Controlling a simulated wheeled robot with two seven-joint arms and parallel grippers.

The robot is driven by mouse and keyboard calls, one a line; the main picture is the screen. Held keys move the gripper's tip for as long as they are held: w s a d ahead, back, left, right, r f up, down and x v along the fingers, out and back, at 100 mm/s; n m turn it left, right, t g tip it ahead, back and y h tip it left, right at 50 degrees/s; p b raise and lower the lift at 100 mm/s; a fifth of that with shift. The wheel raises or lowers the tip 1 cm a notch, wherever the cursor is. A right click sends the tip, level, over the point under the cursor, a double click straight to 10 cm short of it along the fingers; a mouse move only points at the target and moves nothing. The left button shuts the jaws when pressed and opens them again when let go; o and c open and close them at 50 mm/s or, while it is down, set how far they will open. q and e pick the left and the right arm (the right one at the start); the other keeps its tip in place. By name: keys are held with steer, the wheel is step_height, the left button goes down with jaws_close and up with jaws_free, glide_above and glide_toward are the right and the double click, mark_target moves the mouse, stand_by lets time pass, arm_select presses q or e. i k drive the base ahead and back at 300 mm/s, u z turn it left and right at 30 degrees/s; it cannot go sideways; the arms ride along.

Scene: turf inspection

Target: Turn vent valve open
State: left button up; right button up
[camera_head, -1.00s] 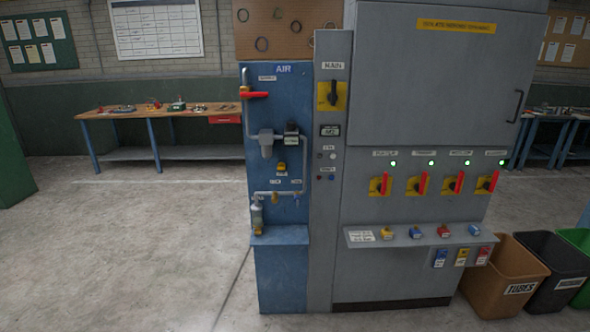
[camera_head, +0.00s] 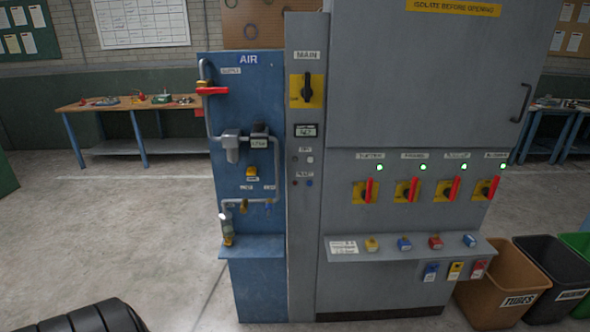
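The blue air panel (camera_head: 246,130) stands at the left side of the grey cabinet. The red supply lever (camera_head: 212,91) lies horizontally at its upper left. A small yellow valve handle (camera_head: 268,207) hangs on the lower pipe, under two small labels (camera_head: 258,187) that are too small to read. I cannot tell for certain that it is the vent valve. A bottle-shaped fitting (camera_head: 226,222) with a brass end is at the pipe's left end. Neither gripper shows in the head view.
The cabinet (camera_head: 410,100) has a main switch (camera_head: 307,90) and a row of red-handled switches with green lamps. A ledge (camera_head: 380,252) below holds small coloured locks. Bins (camera_head: 503,290) stand at the right. A workbench (camera_head: 125,105) is behind at left. The floor before the panel looks clear.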

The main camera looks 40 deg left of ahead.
mark_target(252, 171)
steer(key=u, duration=0.2)
steer(key=i, duration=0.85)
steer(key=u, duration=0.6)
